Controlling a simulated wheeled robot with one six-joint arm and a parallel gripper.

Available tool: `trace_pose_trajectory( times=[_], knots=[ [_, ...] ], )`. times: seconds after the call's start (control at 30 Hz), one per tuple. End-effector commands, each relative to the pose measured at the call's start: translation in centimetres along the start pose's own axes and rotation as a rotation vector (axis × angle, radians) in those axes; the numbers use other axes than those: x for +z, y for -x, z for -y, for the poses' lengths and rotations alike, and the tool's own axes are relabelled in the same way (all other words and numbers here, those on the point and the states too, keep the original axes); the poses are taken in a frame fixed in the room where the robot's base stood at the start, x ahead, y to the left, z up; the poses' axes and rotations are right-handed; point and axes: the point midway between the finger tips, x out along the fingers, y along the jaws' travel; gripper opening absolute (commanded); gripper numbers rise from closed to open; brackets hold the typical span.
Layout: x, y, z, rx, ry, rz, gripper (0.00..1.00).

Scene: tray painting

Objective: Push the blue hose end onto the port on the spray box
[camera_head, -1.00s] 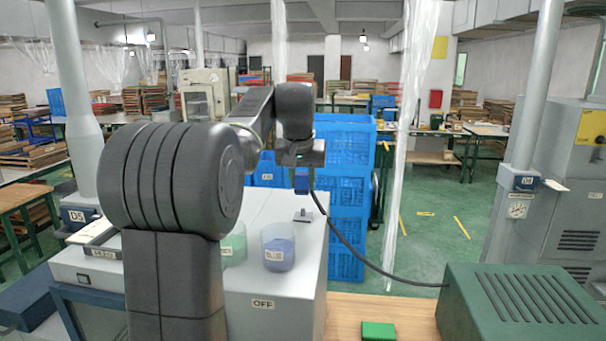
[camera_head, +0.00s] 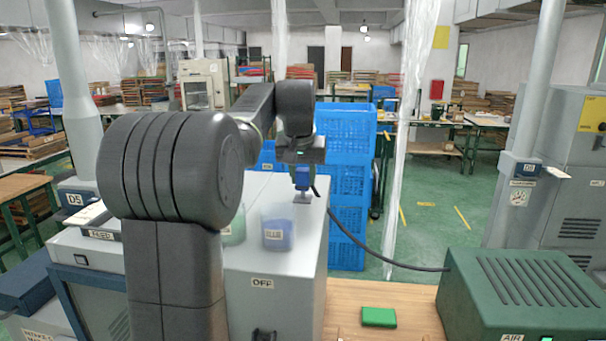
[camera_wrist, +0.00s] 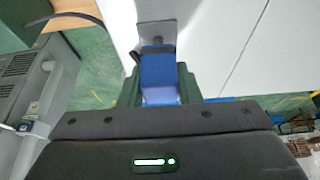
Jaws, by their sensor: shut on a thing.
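My gripper (camera_head: 302,170) is shut on the blue hose end (camera_head: 302,180) above the pale grey spray box (camera_head: 280,255). The hose end points down at the small grey port (camera_head: 303,197) on the box top. In the wrist view the blue hose end (camera_wrist: 160,76) sits between the dark green fingers, with a dark band at its far end. The port (camera_wrist: 156,33), a post on a square plate, lines up with that end. The two look very close or touching; I cannot tell whether the hose end is on the post.
The black hose (camera_head: 372,250) curves right to the green air unit (camera_head: 525,290). A green block (camera_head: 379,317) lies on the wooden table. Blue crates (camera_head: 345,150) stand behind.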

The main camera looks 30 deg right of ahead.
Motion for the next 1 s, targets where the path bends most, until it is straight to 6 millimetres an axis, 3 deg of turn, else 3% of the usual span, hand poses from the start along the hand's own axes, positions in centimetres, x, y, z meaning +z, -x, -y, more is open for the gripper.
trace_pose_trajectory(
  times=[1.0],
  knots=[
    [0.5,-1.2,0.0,0.000,0.000,0.000,0.11]
  ],
)
